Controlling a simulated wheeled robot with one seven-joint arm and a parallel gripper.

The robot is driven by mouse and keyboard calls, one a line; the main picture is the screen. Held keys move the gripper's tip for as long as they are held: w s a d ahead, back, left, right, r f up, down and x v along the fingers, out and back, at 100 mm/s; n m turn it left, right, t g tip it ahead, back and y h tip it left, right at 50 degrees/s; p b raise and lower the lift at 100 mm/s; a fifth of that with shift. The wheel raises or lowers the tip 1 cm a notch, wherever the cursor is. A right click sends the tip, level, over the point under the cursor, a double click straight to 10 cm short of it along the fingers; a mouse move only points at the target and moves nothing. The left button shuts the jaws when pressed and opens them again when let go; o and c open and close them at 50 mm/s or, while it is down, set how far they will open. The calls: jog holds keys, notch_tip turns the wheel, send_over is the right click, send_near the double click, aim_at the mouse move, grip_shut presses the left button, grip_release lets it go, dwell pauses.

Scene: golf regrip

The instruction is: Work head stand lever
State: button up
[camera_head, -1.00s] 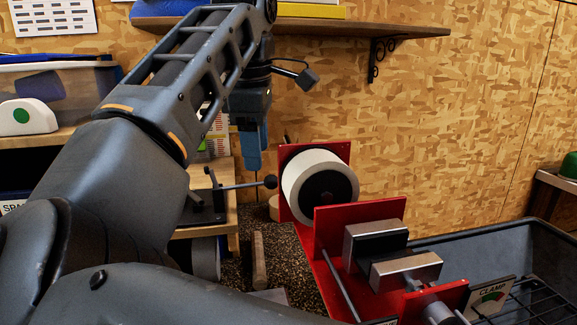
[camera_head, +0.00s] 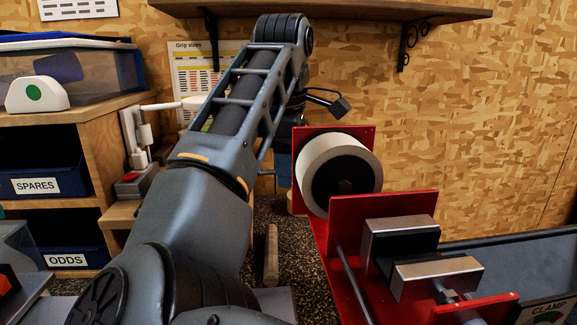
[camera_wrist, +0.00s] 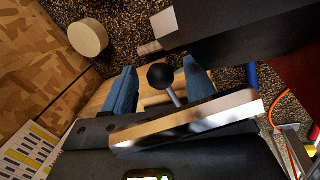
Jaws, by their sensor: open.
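A lever with a black ball knob (camera_wrist: 160,76) on a thin metal rod shows in the wrist view. The knob sits between the two blue fingers of my gripper (camera_wrist: 159,66), with a visible gap on each side. The fingers are open; I cannot tell whether either touches the knob. In the head view my gripper (camera_head: 284,166) is mostly hidden behind my arm, just left of the red stand (camera_head: 300,170). The lever and its mount are hidden there by my arm.
The red stand carries a white roll (camera_head: 350,150) close to my gripper. A clamp with metal jaws (camera_head: 400,240) is at right. A white-handled device (camera_head: 138,135) stands left of my arm. In the wrist view a round pale disc (camera_wrist: 88,38) lies beyond the fingers.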

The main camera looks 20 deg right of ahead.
grip_shut()
dwell(0.5)
